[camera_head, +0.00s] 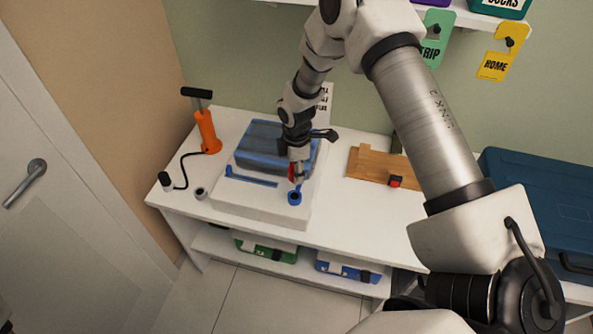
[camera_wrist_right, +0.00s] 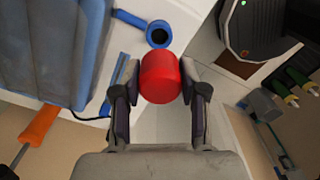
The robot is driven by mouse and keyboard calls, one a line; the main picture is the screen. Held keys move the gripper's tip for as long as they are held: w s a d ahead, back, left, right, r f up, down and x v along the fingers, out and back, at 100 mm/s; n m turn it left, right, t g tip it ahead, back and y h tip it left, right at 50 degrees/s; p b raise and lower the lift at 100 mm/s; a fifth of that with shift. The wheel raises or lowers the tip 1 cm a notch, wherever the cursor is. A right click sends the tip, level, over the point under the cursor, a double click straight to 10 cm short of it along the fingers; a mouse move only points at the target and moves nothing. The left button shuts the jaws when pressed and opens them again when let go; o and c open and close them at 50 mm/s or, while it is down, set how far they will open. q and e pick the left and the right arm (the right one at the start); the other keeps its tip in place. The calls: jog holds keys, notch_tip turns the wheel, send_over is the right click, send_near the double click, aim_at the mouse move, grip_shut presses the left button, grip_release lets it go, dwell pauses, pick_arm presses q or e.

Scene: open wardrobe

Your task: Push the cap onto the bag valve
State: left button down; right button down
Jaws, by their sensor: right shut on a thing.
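The blue valve (camera_head: 294,198) is a ring with a dark opening on the front right of the white block (camera_head: 235,207), beside the folded blue bag (camera_head: 258,135). In the right wrist view the valve (camera_wrist_right: 159,34) shows its dark hole just beyond the cap. The red cap (camera_wrist_right: 161,77) is held between the two fingers of my right gripper (camera_wrist_right: 160,88), apart from the valve in the picture. In the head view the right gripper (camera_head: 297,177) is low over the block, just behind the valve, and partly hides the cap. My left gripper is not in view.
An orange pump (camera_head: 207,132) with a black hose stands on the left of the white table (camera_head: 330,215). A small grey ring (camera_head: 200,193) lies near the front edge. A wooden board (camera_head: 372,168) and a blue case (camera_head: 535,200) are to the right.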

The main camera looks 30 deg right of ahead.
jog(key=shift+w, duration=0.25)
jog(key=shift+w+d+f, duration=0.1)
jog(key=shift+w+f, duration=0.05)
jog(key=shift+f+b, duration=0.3)
jog(key=shift+f, duration=0.05)
jog(key=f+b, duration=0.1)
jog(key=f, duration=0.1)
jog(key=f+b, duration=0.1)
jog(key=shift+s+f+b, duration=0.3)
jog(key=shift+b, duration=0.05)
jog(key=shift+f+b, duration=0.35)
jog(key=shift+f, duration=0.3)
jog(key=shift+a+r, duration=0.1)
jog(key=shift+a, duration=0.1)
jog(key=shift+f+b, duration=1)
jog(key=shift+f, duration=0.55)
jog(key=c, duration=0.5)
grip_release()
jog(key=shift+c, duration=0.2)
